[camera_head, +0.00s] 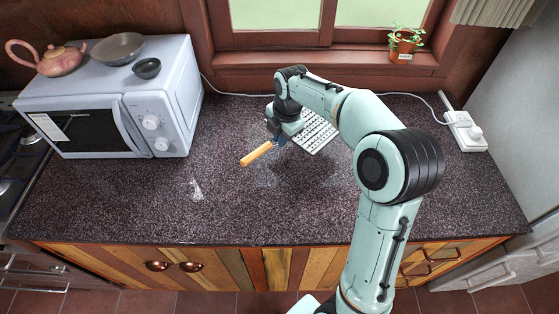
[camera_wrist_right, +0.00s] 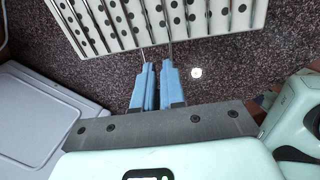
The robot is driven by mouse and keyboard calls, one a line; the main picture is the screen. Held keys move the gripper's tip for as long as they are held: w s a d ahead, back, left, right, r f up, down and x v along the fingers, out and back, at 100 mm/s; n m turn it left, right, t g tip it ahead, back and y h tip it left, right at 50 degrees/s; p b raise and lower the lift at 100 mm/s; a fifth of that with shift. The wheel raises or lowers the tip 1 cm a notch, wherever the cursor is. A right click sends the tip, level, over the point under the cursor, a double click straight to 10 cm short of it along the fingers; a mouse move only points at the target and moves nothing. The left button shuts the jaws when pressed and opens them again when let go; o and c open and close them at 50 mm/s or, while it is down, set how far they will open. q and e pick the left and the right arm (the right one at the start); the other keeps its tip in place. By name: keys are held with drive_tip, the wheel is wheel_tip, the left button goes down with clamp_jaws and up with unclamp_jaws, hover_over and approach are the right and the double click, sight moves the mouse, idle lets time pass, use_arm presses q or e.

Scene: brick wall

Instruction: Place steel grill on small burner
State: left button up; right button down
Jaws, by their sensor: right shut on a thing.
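The steel grill (camera_head: 315,132) is a pale perforated plate with wires over it and a wooden handle (camera_head: 256,154). In the right wrist view the grill plate (camera_wrist_right: 200,18) spans the top, and its thin wire handle runs down between my blue fingertips. My right gripper (camera_head: 279,140) is shut on that wire handle, between plate and wood; its fingertips also show in the wrist view (camera_wrist_right: 157,84). Shadows lie on the counter below. The stove (camera_head: 8,165) is cut off at the left edge; I cannot tell which burner is the small one. My left gripper is out of view.
A microwave (camera_head: 120,105) stands between the stove and the grill, with a pink teapot (camera_head: 58,61) and bowls (camera_head: 118,49) on top. A power strip (camera_head: 465,131) lies at the right. A potted plant (camera_head: 403,46) is on the windowsill. The counter's front left (camera_head: 130,205) is clear.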

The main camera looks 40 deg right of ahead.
sight(279, 166)
wheel_tip(279, 166, down, 11)
drive_tip(key=shift+w+b, duration=0.15)
drive_tip(key=shift+b, duration=0.2)
drive_tip(key=shift+f, duration=0.15)
drive_tip(key=c, duration=1.2)
unclamp_jaws()
